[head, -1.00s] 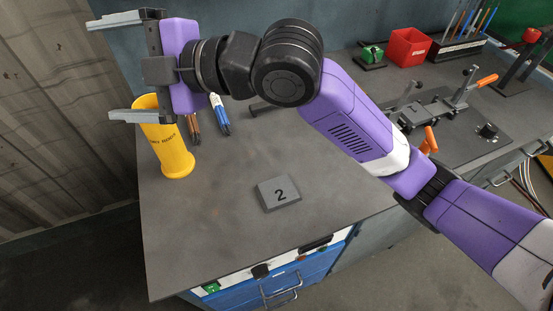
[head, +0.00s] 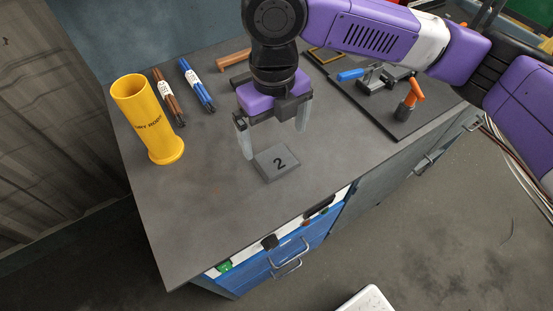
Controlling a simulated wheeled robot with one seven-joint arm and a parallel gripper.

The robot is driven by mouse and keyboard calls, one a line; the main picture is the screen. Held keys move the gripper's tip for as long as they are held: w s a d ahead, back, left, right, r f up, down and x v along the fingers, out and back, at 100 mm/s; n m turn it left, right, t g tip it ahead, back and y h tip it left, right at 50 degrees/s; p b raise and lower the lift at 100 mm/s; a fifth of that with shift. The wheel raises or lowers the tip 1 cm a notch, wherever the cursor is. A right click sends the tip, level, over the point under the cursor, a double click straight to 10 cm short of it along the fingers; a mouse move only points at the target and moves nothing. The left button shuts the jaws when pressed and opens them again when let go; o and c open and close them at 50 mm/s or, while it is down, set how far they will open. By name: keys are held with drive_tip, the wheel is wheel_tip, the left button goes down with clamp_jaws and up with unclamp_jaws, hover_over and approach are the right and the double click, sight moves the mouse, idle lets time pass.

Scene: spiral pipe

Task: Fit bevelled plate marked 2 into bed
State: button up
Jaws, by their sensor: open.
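The grey bevelled plate marked 2 (head: 277,164) lies flat on the dark workbench top near its front edge, with its number facing up. My gripper (head: 274,143) points down just behind and above the plate. Its jaws are spread wide with nothing between them, and the left fingertip is close to the plate's left edge. I cannot tell whether it touches. A dark base with clamps (head: 395,122) is at the right of the bench, partly hidden by my arm. I cannot make out for sure which part is the bed.
A yellow cup-like holder (head: 148,120) stands on the left of the bench. Brown (head: 170,98) and blue (head: 197,86) marker-like sticks lie beside it. An orange-handled clamp (head: 409,100) rises from the dark base. The bench top (head: 205,190) left of the plate is clear.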

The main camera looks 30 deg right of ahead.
sight(276, 159)
drive_tip(key=shift+d+f, duration=0.2)
drive_tip(key=shift+f, duration=3.7)
drive_tip(key=shift+r, duration=0.1)
drive_tip(key=c, duration=2)
